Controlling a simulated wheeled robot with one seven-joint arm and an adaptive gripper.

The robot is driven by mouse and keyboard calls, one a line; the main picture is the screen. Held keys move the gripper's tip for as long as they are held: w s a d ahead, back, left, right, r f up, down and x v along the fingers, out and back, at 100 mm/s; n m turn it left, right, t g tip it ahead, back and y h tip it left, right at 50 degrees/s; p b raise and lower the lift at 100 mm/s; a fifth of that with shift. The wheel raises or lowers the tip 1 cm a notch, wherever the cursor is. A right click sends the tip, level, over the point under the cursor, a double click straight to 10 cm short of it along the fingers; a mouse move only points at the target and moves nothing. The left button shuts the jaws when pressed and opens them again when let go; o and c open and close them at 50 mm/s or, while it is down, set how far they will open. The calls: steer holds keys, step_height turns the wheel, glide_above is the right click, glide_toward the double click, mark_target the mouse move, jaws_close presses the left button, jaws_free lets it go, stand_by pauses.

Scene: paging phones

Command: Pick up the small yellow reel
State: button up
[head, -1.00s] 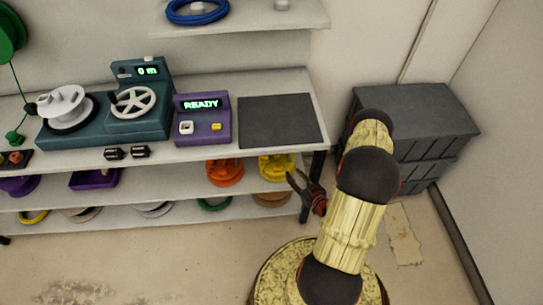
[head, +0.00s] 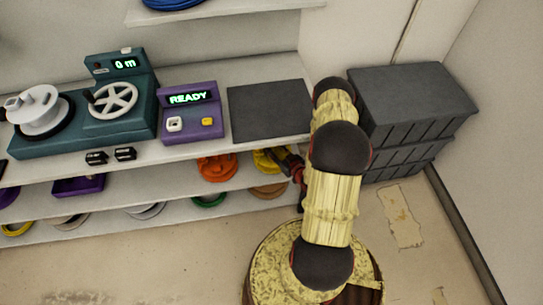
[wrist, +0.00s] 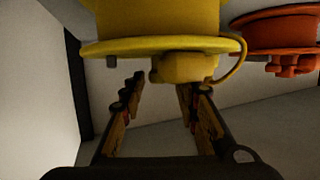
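The yellow reel (head: 263,161) sits on the shelf below the worktop, near its right end, partly hidden by my gripper (head: 280,157). In the wrist view the yellow reel (wrist: 150,20) fills the top of the picture, with a wide rim, a small yellow block under the rim and a thin yellow loop at the right. My gripper (wrist: 158,87) is open, one finger on each side, with the yellow block between and just beyond the fingertips. Nothing is visibly held. Whether a finger touches the reel I cannot tell.
An orange reel (head: 216,167) stands close left of the yellow one. A tan ring (head: 269,190) and a green ring (head: 208,199) lie on the shelf below. The worktop (head: 200,148) is above. Dark stacked crates (head: 410,110) stand right of my arm.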

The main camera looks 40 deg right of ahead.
steer(key=shift+w, duration=0.3)
steer(key=shift+c, duration=0.7)
jaws_close()
steer(key=shift+d, duration=0.1)
